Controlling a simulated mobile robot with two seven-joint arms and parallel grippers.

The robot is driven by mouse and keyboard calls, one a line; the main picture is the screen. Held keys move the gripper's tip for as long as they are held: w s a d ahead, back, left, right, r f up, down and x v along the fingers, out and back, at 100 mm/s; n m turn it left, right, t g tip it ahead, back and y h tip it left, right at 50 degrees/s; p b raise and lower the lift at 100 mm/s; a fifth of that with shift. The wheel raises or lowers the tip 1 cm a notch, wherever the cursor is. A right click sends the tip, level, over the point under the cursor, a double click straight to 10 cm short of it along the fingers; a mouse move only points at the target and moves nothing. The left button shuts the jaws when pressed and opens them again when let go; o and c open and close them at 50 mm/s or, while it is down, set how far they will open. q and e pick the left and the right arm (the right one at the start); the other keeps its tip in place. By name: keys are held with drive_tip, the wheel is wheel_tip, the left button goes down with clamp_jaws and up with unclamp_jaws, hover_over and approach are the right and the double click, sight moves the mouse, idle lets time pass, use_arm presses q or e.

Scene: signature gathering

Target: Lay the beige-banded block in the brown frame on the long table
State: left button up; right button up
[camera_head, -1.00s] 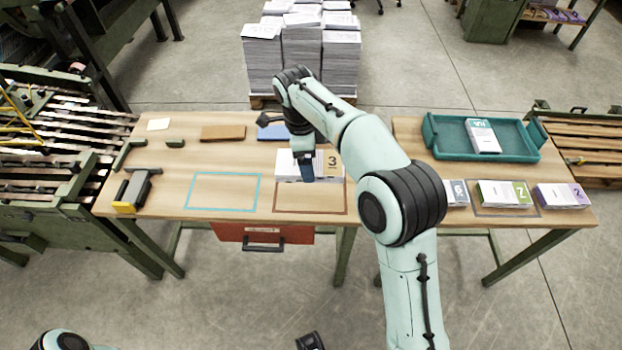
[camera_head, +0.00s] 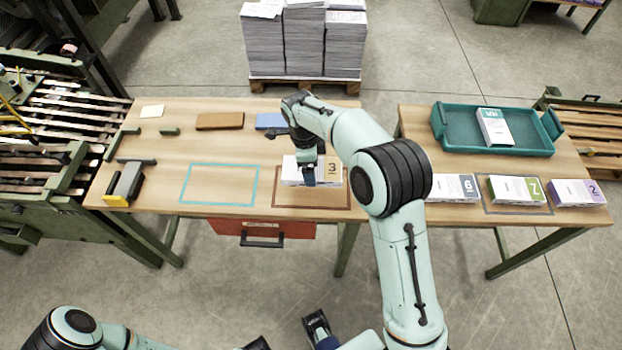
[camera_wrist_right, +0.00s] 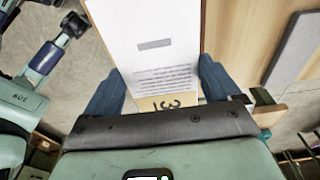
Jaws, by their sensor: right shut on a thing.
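The beige-banded block (camera_head: 300,172), white with a 3 on its beige band, is held by my right gripper (camera_head: 309,174) over the brown frame (camera_head: 311,208) on the long table (camera_head: 160,185). The block hides the frame's back part; the front line shows clear. I cannot tell whether the block touches the table. In the right wrist view the white block (camera_wrist_right: 150,45) lies between the blue fingers of the right gripper (camera_wrist_right: 160,85), its beige band close to the palm.
A cyan frame (camera_head: 219,203) is empty to the left. Brown (camera_head: 220,121) and blue (camera_head: 270,121) pieces lie behind. A grey-yellow tool (camera_head: 125,185) is at the left. The right table holds a teal tray (camera_head: 455,147) and banded blocks, one green-banded (camera_head: 515,190) in a grey frame.

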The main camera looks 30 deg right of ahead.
drive_tip(key=shift+f+b, duration=0.3)
drive_tip(key=shift+f, duration=3.1)
drive_tip(key=shift+f, duration=0.15)
drive_tip(key=o, duration=0.9)
drive_tip(key=shift+o, duration=0.2)
drive_tip(key=r, duration=0.4)
drive_tip(key=a+r+p, duration=0.1)
drive_tip(key=r, duration=0.7)
drive_tip(key=shift+w+a+r, duration=0.1)
drive_tip(key=shift+w+a, duration=0.05)
drive_tip(key=shift+w, duration=0.25)
